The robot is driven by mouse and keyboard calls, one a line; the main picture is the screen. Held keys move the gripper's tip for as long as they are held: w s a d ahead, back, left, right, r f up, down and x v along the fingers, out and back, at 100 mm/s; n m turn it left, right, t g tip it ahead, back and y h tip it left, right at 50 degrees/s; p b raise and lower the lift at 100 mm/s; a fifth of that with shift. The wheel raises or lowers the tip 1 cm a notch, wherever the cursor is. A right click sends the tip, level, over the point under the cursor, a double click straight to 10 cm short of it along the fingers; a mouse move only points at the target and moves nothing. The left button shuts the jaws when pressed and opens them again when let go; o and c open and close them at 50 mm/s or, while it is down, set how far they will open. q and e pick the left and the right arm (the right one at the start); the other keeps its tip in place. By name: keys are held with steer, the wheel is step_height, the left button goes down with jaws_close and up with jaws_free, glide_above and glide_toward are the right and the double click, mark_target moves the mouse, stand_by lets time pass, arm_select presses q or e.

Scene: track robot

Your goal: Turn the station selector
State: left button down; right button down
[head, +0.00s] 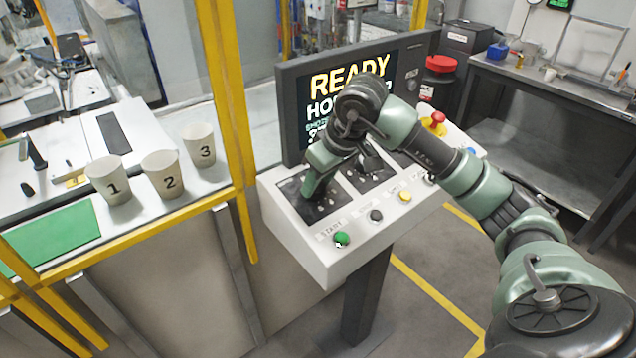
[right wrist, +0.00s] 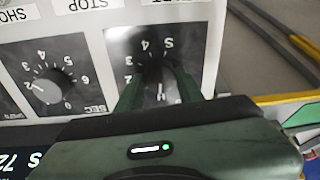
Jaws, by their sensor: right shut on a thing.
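My right gripper (head: 310,190) reaches down onto that plate in the head view and hides the knob there. In the right wrist view the gripper's two green fingers (right wrist: 157,88) stand on either side of the knob, shut on it. The knob's pointer is too dark and covered to read. My left gripper is not in view.
A second dial (right wrist: 45,91) marked SEC sits beside the selector. A green button (head: 341,238), a dark button (head: 375,215) and a yellow button (head: 405,196) line the console's front. A red knob (head: 438,117) stands farther right. The screen (head: 322,88) behind shows READY, partly hidden.

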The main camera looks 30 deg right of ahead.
steer(key=shift+m+b, duration=0.75)
steer(key=shift+m, duration=0.45)
steer(key=m+b, duration=0.1)
steer(key=m, duration=0.2)
steer(key=shift+m+h+b, duration=0.3)
steer(key=shift+m+h, duration=0.1)
steer(key=m+b, duration=0.1)
steer(key=m, duration=0.2)
steer(key=shift+m+h, duration=0.3)
steer(key=m+b, duration=0.1)
steer(key=m, duration=0.3)
steer(key=shift+m+h, duration=0.3)
steer(key=m, duration=0.4)
steer(key=shift+a+m+g+b, duration=0.1)
steer(key=shift+m+g+b, duration=0.2)
steer(key=m, duration=0.3)
steer(key=shift+r+m+h, duration=0.1)
steer(key=shift+m+h, duration=0.2)
steer(key=m+g, duration=0.1)
steer(key=m, duration=0.3)
steer(key=shift+m, duration=0.3)
steer(key=shift+m+g, duration=0.3)
steer(key=shift+m, duration=1.6)
